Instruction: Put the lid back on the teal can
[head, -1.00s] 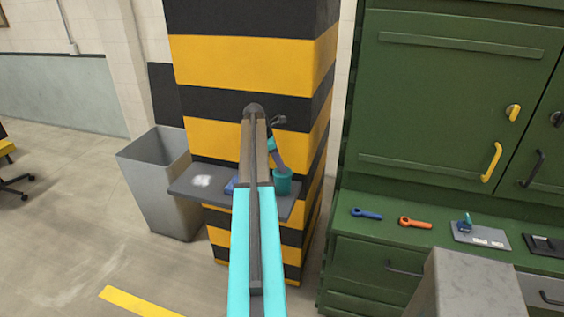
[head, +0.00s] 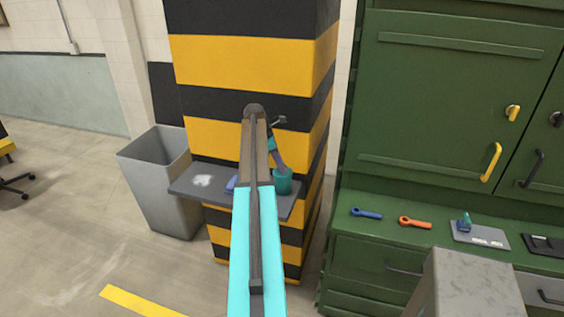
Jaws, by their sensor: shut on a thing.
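The teal can (head: 283,184) stands upright near the right end of a grey shelf on the striped pillar. My gripper (head: 283,170) points down at the can's top, past my raised forearm. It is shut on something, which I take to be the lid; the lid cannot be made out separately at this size. The gripper's tip meets or overlaps the can's rim in the picture, and I cannot tell whether they touch.
The shelf (head: 190,190) also holds a blue item (head: 231,184), partly hidden by my arm, and a pale patch. A grey bin (head: 160,190) stands at left. The green cabinet (head: 440,90) at right has several tools on its ledge. Striped pillar (head: 235,60) rises directly behind the shelf.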

